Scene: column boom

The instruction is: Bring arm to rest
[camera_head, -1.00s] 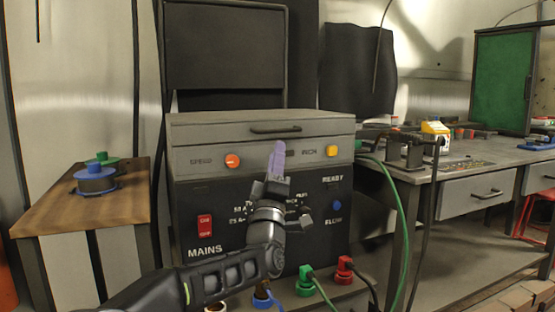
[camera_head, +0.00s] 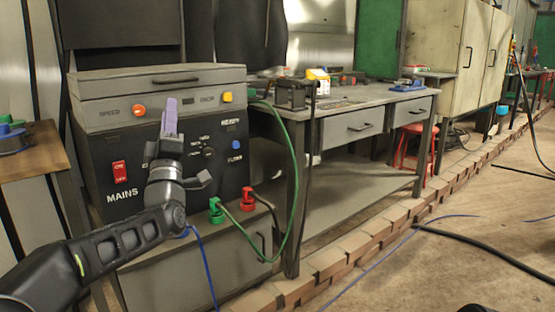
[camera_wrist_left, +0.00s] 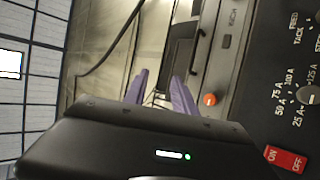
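My left arm comes in from the lower left in the head view. Its left gripper (camera_head: 170,114) points up, with purple fingers, in front of the upper panel of the grey and black power unit (camera_head: 105,166). In the left wrist view the two purple fingers of the left gripper (camera_wrist_left: 162,84) stand apart with nothing between them. The orange speed knob (camera_head: 138,111) is left of the fingers, and the yellow button (camera_head: 227,97) is to their right. I cannot tell how far the fingers are from the panel. My right gripper is not in view.
A wooden-topped table (camera_head: 40,154) stands at the left edge. A metal workbench (camera_head: 376,108) with drawers is right of the unit. Green (camera_head: 216,211) and red (camera_head: 248,200) plugs with cables sit below the panel. A low brick edge (camera_head: 350,246) borders open floor with a black hose (camera_head: 480,246).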

